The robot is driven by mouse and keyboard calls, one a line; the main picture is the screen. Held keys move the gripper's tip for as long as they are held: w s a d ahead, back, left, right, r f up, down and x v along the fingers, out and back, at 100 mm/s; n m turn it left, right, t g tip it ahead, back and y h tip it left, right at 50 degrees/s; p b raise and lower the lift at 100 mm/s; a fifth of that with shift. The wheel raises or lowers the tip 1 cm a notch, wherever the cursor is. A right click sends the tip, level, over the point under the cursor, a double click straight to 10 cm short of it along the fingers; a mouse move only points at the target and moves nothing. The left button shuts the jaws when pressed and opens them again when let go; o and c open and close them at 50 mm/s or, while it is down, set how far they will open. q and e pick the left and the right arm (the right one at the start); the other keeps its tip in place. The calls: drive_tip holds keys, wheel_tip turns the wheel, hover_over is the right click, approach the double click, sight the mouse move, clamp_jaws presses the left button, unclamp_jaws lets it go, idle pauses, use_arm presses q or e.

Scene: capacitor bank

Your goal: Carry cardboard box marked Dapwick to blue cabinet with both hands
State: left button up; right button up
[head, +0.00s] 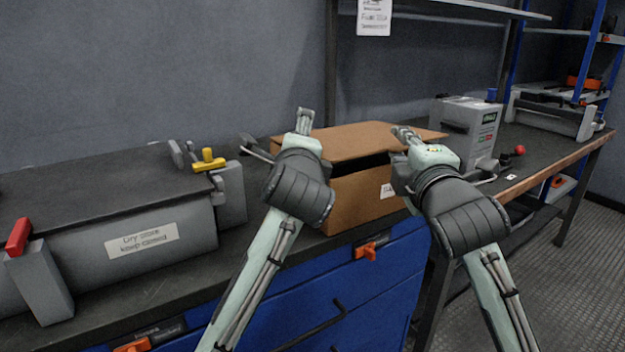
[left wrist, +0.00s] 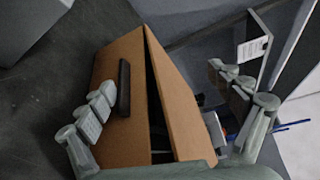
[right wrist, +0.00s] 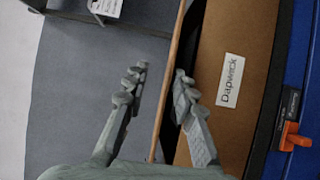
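The cardboard box marked Dapwick (head: 368,197) stands on the dark worktop, its lid (head: 350,140) slightly raised over a dark gap. Its Dapwick label reads clearly in the right wrist view (right wrist: 230,80). A blue cabinet (head: 345,305) with drawers is below the worktop. My left gripper (head: 304,120) is at the box's left side. In the left wrist view its fingers are wide apart, with the box (left wrist: 125,75) showing between and beyond them. My right gripper (head: 405,135) is over the box's right side, fingers apart, with the lid edge (right wrist: 168,85) showing between them.
A grey case labelled "Dry store keep closed" (head: 140,240) with a yellow knob (head: 208,160) is on the left. A grey instrument box (head: 470,125) stands behind my right gripper, near a red knob (head: 520,150). A shelf (head: 470,8) hangs above. Open floor (head: 575,265) is at right.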

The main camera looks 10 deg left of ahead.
use_arm(q)
drive_tip(key=shift+s+r, duration=0.1)
drive_tip(key=v, duration=1.1)
drive_tip(key=shift+s, duration=0.45)
use_arm(e)
drive_tip(key=shift+o, duration=0.5)
drive_tip(key=o, duration=0.7)
drive_tip(key=v, duration=1.2)
